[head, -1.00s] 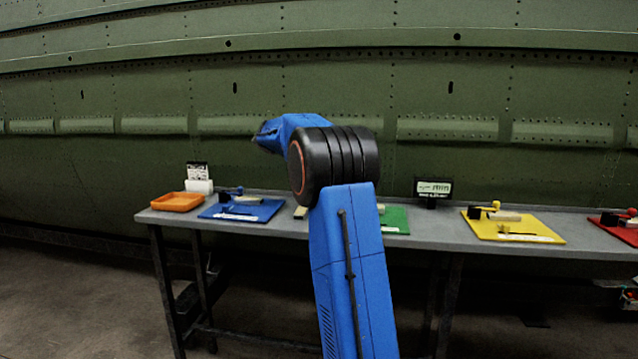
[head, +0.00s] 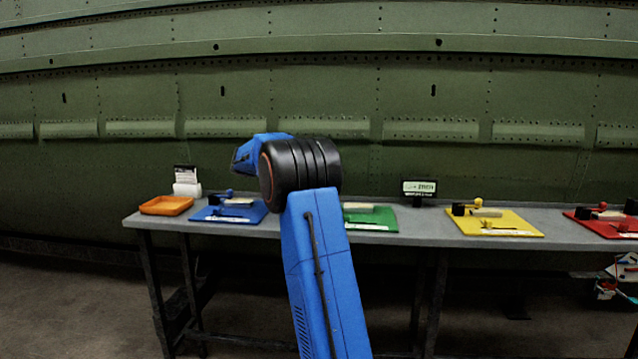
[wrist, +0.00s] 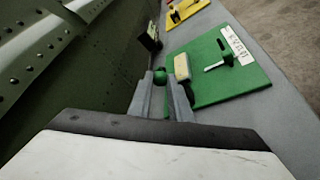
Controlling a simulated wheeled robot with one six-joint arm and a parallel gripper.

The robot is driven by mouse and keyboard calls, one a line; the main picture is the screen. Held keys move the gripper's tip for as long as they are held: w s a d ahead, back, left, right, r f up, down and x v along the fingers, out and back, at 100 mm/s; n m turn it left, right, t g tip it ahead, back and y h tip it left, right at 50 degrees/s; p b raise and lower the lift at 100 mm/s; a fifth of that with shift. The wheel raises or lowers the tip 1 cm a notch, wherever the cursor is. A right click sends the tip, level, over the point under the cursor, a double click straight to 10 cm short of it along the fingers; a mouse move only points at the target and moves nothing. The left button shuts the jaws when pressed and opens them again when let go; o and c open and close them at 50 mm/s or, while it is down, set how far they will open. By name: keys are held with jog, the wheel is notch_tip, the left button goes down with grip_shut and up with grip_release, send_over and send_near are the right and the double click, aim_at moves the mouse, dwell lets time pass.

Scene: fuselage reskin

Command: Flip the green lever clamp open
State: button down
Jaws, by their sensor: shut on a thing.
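The green plate (head: 375,220) lies on the bench, partly hidden behind my arm in the head view. It also shows in the wrist view (wrist: 250,72), with a pale block (wrist: 182,67) and a small T-shaped piece (wrist: 222,57) on it. The green lever clamp's round green knob (wrist: 160,75) sits between the fingertips of my gripper (wrist: 161,88). The two grey fingers are closed on the knob. The clamp's base is mostly hidden by the fingers. My gripper is hidden in the head view.
The grey bench (head: 425,232) runs along the green fuselage wall (head: 320,90). An orange tray (head: 166,205), a blue plate (head: 228,213), a yellow plate (head: 495,223) and a red plate (head: 605,226) stand on it. A small display (head: 419,188) stands at the back edge, near the green plate.

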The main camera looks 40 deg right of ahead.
jog(key=c, duration=1.6)
grip_release()
jog(key=shift+c, duration=0.2)
jog(key=shift+w+a, duration=0.1)
jog(key=v, duration=1.7)
jog(key=shift+a, duration=0.15)
